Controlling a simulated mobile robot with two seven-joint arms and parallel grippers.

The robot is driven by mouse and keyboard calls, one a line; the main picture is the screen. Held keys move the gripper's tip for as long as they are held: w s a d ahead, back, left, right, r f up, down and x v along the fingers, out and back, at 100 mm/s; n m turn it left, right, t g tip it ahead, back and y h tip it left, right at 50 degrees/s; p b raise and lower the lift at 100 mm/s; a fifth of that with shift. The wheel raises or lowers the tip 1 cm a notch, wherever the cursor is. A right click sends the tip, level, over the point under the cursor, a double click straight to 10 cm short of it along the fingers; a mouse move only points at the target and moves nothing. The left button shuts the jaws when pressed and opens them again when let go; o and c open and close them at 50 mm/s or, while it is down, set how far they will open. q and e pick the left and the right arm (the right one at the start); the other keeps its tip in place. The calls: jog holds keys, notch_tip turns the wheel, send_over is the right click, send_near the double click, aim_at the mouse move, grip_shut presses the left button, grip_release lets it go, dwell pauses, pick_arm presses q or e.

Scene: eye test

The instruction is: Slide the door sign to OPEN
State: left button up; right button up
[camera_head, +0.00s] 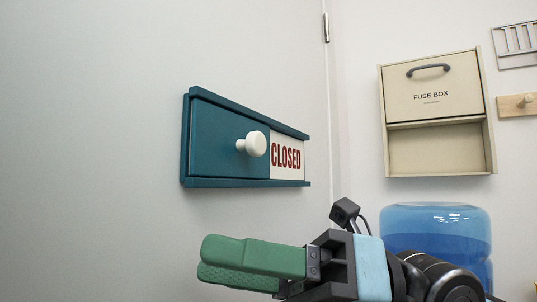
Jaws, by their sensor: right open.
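The door sign (222,112) is a teal frame on a pale door. Its teal sliding panel (215,150) covers the left part, and a white round knob (252,144) sticks out near the panel's right end. The word CLOSED (286,157) shows in red on white at the right; what lies behind the panel is hidden. My right gripper (208,262), with green fingers, is below the sign, apart from it and from the knob. It is seen from the side, open, with nothing visible between its fingers. My left gripper is not in view.
A beige fuse box (437,100) with a dark handle hangs on the wall at the right. A blue water bottle (435,232) stands below it, behind my right arm. A wooden peg board (519,104) and a metal rack (516,44) are at the right edge. The door (90,150) is clear left of the sign.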

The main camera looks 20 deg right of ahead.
aim_at(261, 141)
jog(key=d+r+m+t+h, duration=0.2)
jog(key=d+r+t+h, duration=0.75)
jog(key=r, duration=0.25)
jog(key=shift+t, duration=0.35)
jog(key=shift+p+x, duration=0.5)
jog(key=shift+x, duration=3.1)
jog(key=shift+f, duration=0.2)
grip_shut()
